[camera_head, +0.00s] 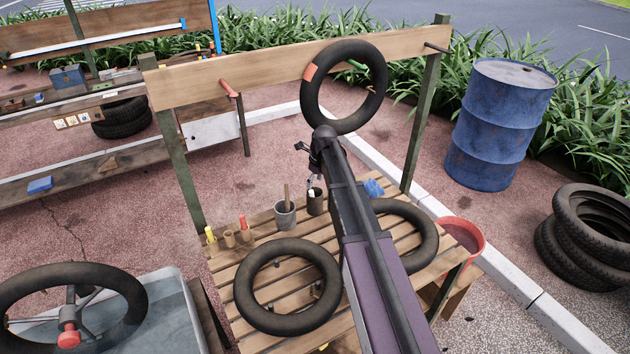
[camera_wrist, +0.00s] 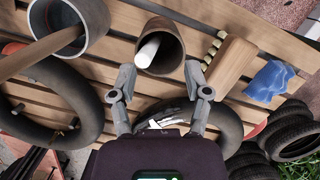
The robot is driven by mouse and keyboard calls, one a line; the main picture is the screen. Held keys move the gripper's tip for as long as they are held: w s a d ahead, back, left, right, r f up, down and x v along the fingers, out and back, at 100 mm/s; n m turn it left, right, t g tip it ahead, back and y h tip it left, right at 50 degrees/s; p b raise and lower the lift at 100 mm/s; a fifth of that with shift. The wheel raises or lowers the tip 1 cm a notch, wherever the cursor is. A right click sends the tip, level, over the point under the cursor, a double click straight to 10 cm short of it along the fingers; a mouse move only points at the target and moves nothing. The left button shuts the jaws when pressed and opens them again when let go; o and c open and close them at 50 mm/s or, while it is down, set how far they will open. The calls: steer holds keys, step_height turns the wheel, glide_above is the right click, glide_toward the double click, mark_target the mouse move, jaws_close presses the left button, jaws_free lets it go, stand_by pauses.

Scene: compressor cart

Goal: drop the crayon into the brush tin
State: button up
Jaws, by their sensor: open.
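A white stick that looks like the crayon (camera_wrist: 149,50) stands tilted inside a brown-olive tin (camera_wrist: 172,32), its end showing at the mouth. The same tin shows in the head view (camera_head: 316,205) on the slatted table. A grey metal tin (camera_wrist: 88,14) holding a wooden handle stands to its left; it also shows in the head view (camera_head: 286,218). I cannot tell for sure which is the brush tin. My gripper (camera_wrist: 160,72) is open and empty, its fingertips apart at either side of the crayon's end. In the head view my gripper (camera_head: 312,178) is small and close by the olive tin.
Two black tyres lie on the slatted table (camera_head: 225,270), with another hanging above on a peg board (camera_head: 230,72). A wooden brush (camera_wrist: 232,66) and blue cloth (camera_wrist: 270,82) lie right of the tin. A red bucket (camera_head: 462,238) and blue drum (camera_head: 500,125) stand right.

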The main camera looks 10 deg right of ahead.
steer(key=w+a+p+v, duration=0.1)
steer(key=p+v, duration=0.5)
steer(key=p, duration=0.1)
steer(key=shift+r, duration=0.55)
steer(key=shift+s+d, duration=0.1)
steer(key=shift+s, duration=0.05)
stand_by(0.3)
steer(key=s+n+g+h, duration=0.1)
steer(key=s+n, duration=2.7)
steer(key=s, duration=0.1)
steer(key=shift+f+g+h, duration=0.2)
steer(key=shift+g+h, duration=0.1)
steer(key=shift+g, duration=0.1)
